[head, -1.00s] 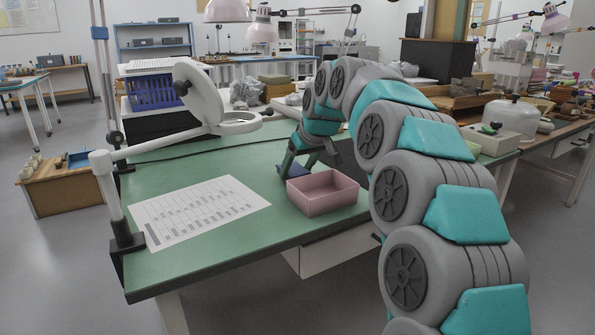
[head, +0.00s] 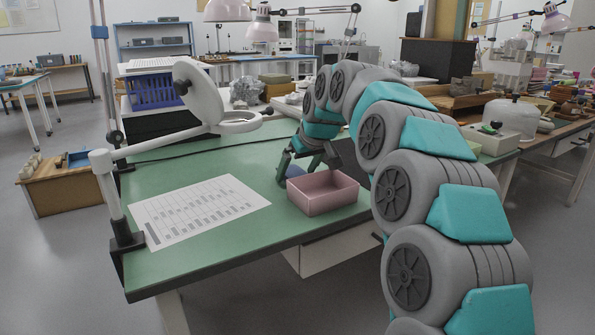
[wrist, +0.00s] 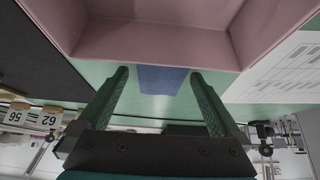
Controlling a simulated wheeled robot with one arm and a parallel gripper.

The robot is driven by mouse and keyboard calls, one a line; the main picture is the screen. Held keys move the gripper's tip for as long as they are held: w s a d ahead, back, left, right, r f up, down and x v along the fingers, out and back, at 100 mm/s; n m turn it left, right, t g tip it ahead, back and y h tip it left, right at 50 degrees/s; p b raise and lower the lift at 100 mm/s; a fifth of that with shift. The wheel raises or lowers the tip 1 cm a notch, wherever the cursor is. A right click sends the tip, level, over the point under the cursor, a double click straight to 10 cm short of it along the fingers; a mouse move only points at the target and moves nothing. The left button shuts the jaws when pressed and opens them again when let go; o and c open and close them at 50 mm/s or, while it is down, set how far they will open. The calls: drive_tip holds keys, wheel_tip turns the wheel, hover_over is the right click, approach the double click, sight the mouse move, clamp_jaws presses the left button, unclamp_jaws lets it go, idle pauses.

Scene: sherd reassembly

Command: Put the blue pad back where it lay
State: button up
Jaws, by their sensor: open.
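The blue pad (head: 293,171) is on the green tabletop, just behind the pink box, and is partly hidden by my gripper and the box. In the wrist view the pad (wrist: 163,79) shows between my two fingers, beside the box's rim. My gripper (head: 309,167) points down at the pad, close behind the box. Its fingers are spread, with a gap between each finger and the pad in the wrist view (wrist: 158,76). Whether the pad lies fully flat is hard to tell.
The pink open box (head: 323,205) stands right in front of the gripper and looks empty. A printed sheet (head: 198,210) lies to the left. A magnifier lamp (head: 205,100) reaches over the table's back left. The green tabletop (head: 235,165) between is clear.

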drive_tip(key=v, duration=1.2)
idle(1.0)
